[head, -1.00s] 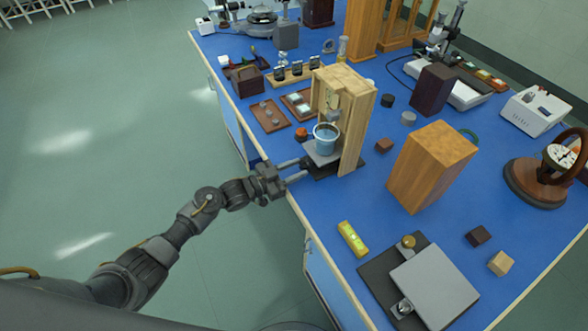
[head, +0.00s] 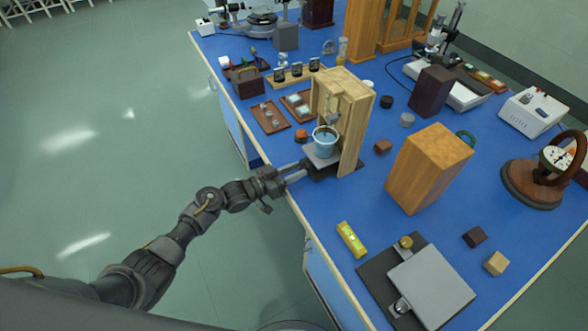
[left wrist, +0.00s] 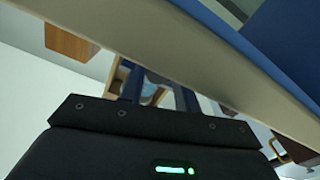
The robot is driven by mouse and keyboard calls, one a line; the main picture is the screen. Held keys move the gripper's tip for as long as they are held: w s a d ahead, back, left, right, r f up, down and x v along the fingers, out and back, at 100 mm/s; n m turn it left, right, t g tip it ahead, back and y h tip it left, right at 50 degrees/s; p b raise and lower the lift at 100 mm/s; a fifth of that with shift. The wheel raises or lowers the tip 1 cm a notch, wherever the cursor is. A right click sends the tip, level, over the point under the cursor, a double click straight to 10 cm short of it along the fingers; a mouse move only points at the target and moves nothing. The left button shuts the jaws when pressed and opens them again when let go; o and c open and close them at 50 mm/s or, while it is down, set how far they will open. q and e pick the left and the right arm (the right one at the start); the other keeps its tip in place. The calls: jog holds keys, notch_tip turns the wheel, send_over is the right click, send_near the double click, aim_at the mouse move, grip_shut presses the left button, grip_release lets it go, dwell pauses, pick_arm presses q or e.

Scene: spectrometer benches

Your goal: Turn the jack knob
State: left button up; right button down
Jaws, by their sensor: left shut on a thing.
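The jack is a small grey platform (head: 318,159) over a dark base, near the left edge of the blue bench. A light-blue cup (head: 325,143) of liquid stands on it, inside a pale wooden frame (head: 352,125). My left gripper (head: 304,169) reaches in from the left over the bench edge and is shut at the front of the jack, low beside the platform. The jack knob itself is hidden between the fingertips. In the left wrist view, the two dark fingers (left wrist: 160,92) point toward the wooden frame and a pale blue shape. My right gripper is not in view.
A tall wooden block (head: 428,168) stands to the right of the frame. A yellow level (head: 351,239) and a grey plate (head: 432,287) lie toward the front. Brown trays (head: 270,117) lie behind the jack. The bench edge runs beneath my left wrist.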

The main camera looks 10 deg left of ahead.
pick_arm(q)
jog(key=shift+n+p, duration=0.3)
jog(key=shift+n, duration=0.7)
jog(key=o, duration=1)
jog(key=shift+a, duration=0.15)
jog(key=b+v, duration=0.1)
jog(key=v, duration=0.9)
jog(key=shift+s+a, duration=0.2)
jog(key=shift+s, duration=0.05)
